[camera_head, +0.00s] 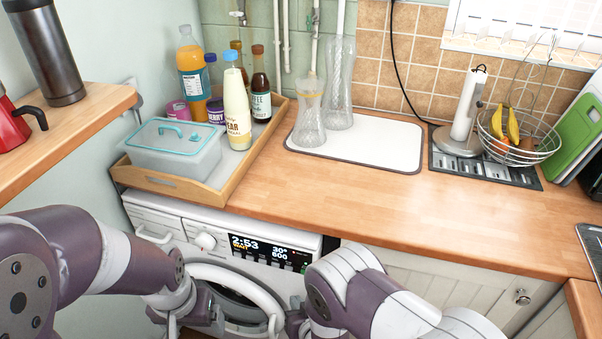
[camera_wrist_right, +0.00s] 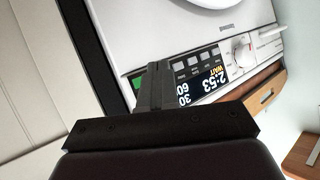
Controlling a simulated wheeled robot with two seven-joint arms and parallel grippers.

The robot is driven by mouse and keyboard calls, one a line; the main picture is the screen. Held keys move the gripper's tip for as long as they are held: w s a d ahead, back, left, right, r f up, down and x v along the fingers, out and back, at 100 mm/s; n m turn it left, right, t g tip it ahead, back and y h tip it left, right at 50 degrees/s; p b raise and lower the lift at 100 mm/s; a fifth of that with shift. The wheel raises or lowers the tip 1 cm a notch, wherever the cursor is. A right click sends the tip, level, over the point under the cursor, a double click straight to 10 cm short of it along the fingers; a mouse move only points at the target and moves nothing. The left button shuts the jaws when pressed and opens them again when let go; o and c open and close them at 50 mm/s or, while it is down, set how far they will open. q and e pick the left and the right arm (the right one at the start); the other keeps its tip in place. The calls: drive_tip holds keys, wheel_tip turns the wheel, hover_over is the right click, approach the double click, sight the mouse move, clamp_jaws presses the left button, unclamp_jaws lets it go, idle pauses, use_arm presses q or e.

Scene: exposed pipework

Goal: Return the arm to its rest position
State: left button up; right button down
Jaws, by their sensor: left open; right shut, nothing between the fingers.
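My two arms reach in from the bottom of the head view, in front of the white washing machine (camera_head: 165,219). My left gripper (camera_head: 207,312) is low at the left edge of the round door (camera_head: 262,290); it is open, and its fingertips are partly hidden. My right gripper (camera_head: 296,322) is at the right side of the door, mostly hidden by its own arm. In the right wrist view its fingers (camera_wrist_right: 150,90) are shut and empty in front of the lit display (camera_wrist_right: 205,82). I cannot tell whether either gripper touches the machine.
The wooden worktop (camera_head: 330,190) lies above the machine, its middle clear. A wooden tray (camera_head: 225,190) holds bottles and a lidded box (camera_head: 172,150). Two glass vases stand on a white mat (camera_head: 385,150). A wooden shelf (camera_head: 70,125) juts out at the left. A cabinet (camera_head: 455,280) is at the right.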

drive_tip(key=s+d+f+n+g+h, duration=0.2)
drive_tip(key=s+d+f+g, duration=0.15)
drive_tip(key=s+g, duration=0.4)
drive_tip(key=s+d+r+m+g+p, duration=0.1)
drive_tip(key=s+d+r+p, duration=0.1)
drive_tip(key=d+r, duration=0.3)
drive_tip(key=s+d+r+m+h+p, duration=0.1)
drive_tip(key=d+r, duration=0.3)
drive_tip(key=r, duration=0.9)
drive_tip(key=s+d+r+m+g+h+p, duration=0.1)
drive_tip(key=s+d+r+p, duration=0.2)
drive_tip(key=r, duration=0.7)
drive_tip(key=d, duration=0.2)
drive_tip(key=shift+d+g, duration=0.3)
drive_tip(key=shift+g, duration=0.05)
